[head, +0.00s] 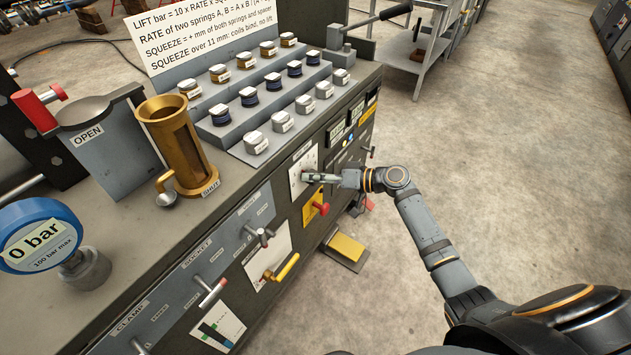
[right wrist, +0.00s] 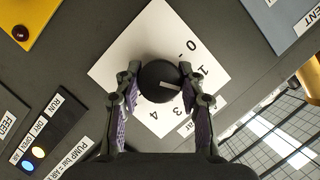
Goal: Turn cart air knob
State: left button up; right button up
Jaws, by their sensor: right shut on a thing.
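In the right wrist view the air knob (right wrist: 159,84) is a round black knob with a pale pointer mark. It sits on a white dial plate (right wrist: 150,35) with numbers around it. My right gripper (right wrist: 160,88) has its two fingers on either side of the knob, shut on it. The pointer lies toward the side of the numbers, near the 2 position, which is partly hidden by a finger. In the head view my right gripper (head: 308,177) reaches the white dial plate (head: 301,162) on the cart front and hides the knob. My left gripper is not in view.
On the cart front, a red knob on a yellow plate (head: 315,205) lies just below the dial. Levers (head: 282,267) are further left. A brass cylinder (head: 178,143), a blue gauge (head: 40,237) and labelled springs (head: 249,96) stand on top.

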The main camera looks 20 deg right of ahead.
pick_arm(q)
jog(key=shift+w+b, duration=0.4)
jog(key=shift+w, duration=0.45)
pick_arm(e)
jog(key=shift+m+y, duration=0.4)
jog(key=shift+m, duration=0.4)
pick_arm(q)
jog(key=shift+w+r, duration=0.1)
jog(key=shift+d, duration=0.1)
pick_arm(e)
jog(key=o, duration=1.2)
jog(key=v, duration=1.2)
jog(key=shift+f, duration=0.1)
